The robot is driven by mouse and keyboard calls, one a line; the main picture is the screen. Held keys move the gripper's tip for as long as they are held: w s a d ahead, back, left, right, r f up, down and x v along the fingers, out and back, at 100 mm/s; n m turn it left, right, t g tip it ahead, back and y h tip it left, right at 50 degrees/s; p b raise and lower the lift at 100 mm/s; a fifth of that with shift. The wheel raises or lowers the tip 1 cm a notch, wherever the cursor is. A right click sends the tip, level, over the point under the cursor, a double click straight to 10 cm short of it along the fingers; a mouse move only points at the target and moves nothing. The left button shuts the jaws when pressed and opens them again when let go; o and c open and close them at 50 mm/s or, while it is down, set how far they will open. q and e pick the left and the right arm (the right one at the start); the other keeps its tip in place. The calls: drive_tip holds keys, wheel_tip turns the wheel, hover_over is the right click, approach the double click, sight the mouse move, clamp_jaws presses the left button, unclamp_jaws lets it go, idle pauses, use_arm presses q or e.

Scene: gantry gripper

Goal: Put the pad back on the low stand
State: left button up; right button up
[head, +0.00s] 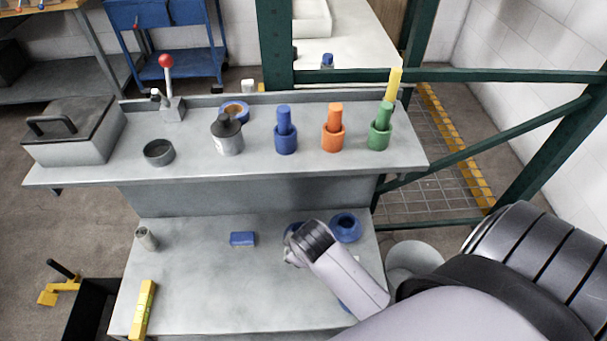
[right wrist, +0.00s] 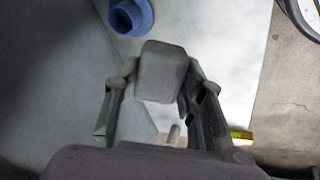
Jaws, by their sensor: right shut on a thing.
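My right gripper (right wrist: 160,85) is shut on a grey, rounded block (right wrist: 162,72), which looks like the pad. It sits between the two fingers in the right wrist view. In the head view my right arm reaches down over the lower bench top (head: 190,290), and its wrist hides the fingers and the block. A blue round piece with a dark hole (head: 345,227), perhaps the low stand, is on the lower bench just right of my wrist. It also shows in the right wrist view (right wrist: 130,15), beyond the block and apart from it. My left gripper is not in view.
The lower bench also carries a blue block (head: 242,239), a small grey cup (head: 146,239) and a yellow level (head: 143,310). The raised shelf behind holds blue (head: 286,139), orange (head: 333,137) and green (head: 380,134) holders. Bench space left of my wrist is mostly clear.

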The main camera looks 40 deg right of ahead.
drive_tip(key=s+f+g+y, duration=0.1)
drive_tip(key=s+f+g, duration=0.1)
drive_tip(key=s+g, duration=0.15)
drive_tip(key=n+b, duration=0.1)
drive_tip(key=b, duration=0.2)
hover_over(305, 297)
drive_tip(key=shift+g, duration=0.45)
wheel_tip(305, 297, down, 16)
drive_tip(key=shift+f, duration=0.1)
drive_tip(key=shift+f+b, duration=0.4)
drive_tip(key=shift+f, duration=1.55)
drive_tip(key=o, duration=1)
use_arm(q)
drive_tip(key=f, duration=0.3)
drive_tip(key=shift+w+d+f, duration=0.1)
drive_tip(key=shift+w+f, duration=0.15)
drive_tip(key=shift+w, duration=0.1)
use_arm(e)
drive_tip(key=shift+r, duration=0.1)
use_arm(q)
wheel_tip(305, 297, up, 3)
drive_tip(key=p, duration=0.3)
use_arm(e)
wheel_tip(305, 297, up, 12)
drive_tip(key=shift+a+f, duration=0.1)
